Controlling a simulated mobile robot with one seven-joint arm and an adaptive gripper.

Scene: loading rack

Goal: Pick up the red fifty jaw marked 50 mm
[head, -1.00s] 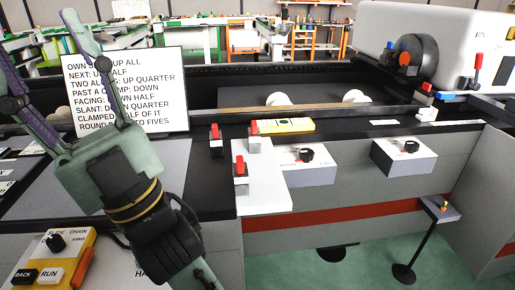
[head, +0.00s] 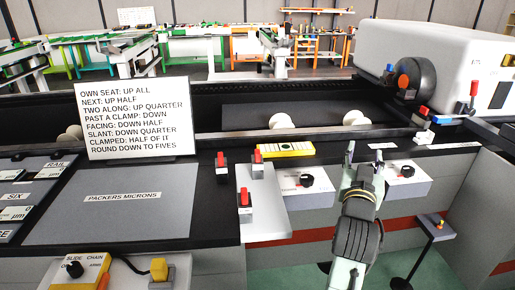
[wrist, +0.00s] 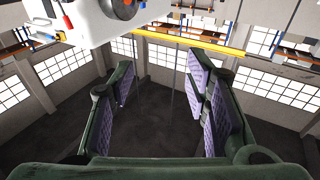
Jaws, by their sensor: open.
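Three small red-topped pieces with dark bases stand near the middle of the head view. One red piece (head: 222,165) is on the black bench top. A second red piece (head: 257,163) is at the back of the white plate (head: 268,222), and a third red piece (head: 244,203) is further forward on it. I cannot read any 50 mm mark on them. My gripper (head: 364,160) is to the right of all three, fingers pointing up and away. It also shows in the wrist view (wrist: 160,85), open and empty, with no red piece between the pads.
A yellow level (head: 286,149) lies behind the plate. A white sign (head: 135,118) stands left. Grey boxes with black knobs (head: 307,180) flank my arm. A white machine housing (head: 440,65) fills the back right.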

